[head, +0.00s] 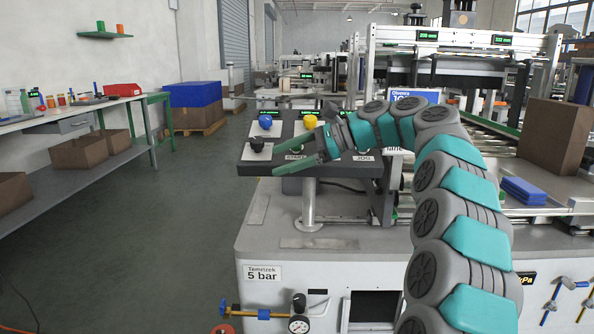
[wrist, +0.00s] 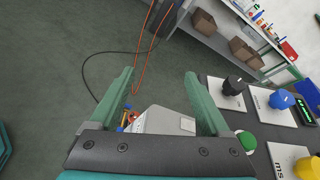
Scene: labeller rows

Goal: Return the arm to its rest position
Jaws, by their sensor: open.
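My gripper (head: 276,162) is open in the head view, reaching left over the front part of a dark control panel (head: 262,171). My arm bends up from the lower right and across to it. In the wrist view, my gripper's two green fingers (wrist: 159,76) stand wide apart with nothing held between them. Beyond the fingers are the floor and the corner of a pale machine (wrist: 166,121). The gripper and arm hide part of the panel in the head view.
The panel carries a black knob (head: 257,144), a blue knob (head: 265,122) and a yellow knob (head: 310,122). A green button (wrist: 247,141) lies close to the right finger in the wrist view. A blue box (head: 524,191) sits right of my arm. Open floor (head: 150,230) lies left.

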